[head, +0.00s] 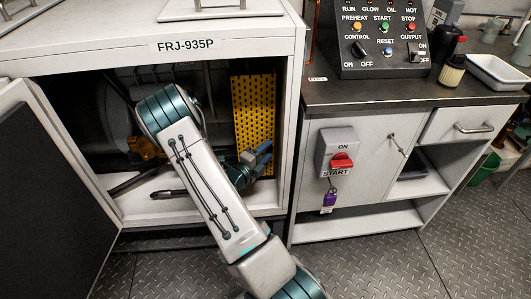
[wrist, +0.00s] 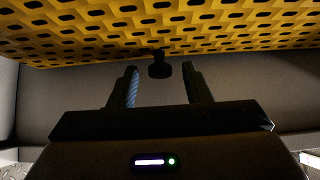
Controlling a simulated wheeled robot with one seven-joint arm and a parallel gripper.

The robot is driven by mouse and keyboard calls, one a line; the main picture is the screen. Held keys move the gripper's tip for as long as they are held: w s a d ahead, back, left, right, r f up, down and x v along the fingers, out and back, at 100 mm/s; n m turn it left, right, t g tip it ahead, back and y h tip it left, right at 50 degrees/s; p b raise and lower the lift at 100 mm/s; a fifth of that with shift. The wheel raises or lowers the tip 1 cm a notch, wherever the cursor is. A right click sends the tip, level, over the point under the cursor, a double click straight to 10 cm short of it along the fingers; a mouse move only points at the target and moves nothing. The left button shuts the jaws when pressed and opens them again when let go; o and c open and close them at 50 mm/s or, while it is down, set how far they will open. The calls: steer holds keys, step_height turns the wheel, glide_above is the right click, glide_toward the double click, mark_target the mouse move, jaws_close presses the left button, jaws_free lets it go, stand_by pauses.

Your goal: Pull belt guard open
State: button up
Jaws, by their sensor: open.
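The belt guard (head: 254,108) is a yellow perforated panel inside the open cabinet, at the right of its opening. In the wrist view the guard (wrist: 230,28) fills the top. A small black knob (wrist: 159,69) sits at the guard's lower edge. My gripper (head: 262,156) is open in front of the lower part of the guard. In the wrist view its two fingers (wrist: 162,78) stand either side of the knob, with gaps showing on both sides. My arm hides the middle of the cabinet opening in the head view.
The cabinet (head: 120,50) labelled FRJ-935P has its door (head: 40,190) swung open at left. Dark machinery and a black hose lie inside. At right stand a counter with a control panel (head: 385,40), a red-handled switch (head: 342,162) and a purple padlock (head: 329,200).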

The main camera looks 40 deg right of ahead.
steer(key=shift+c, duration=0.3)
jaws_close()
steer(key=shift+a, duration=0.1)
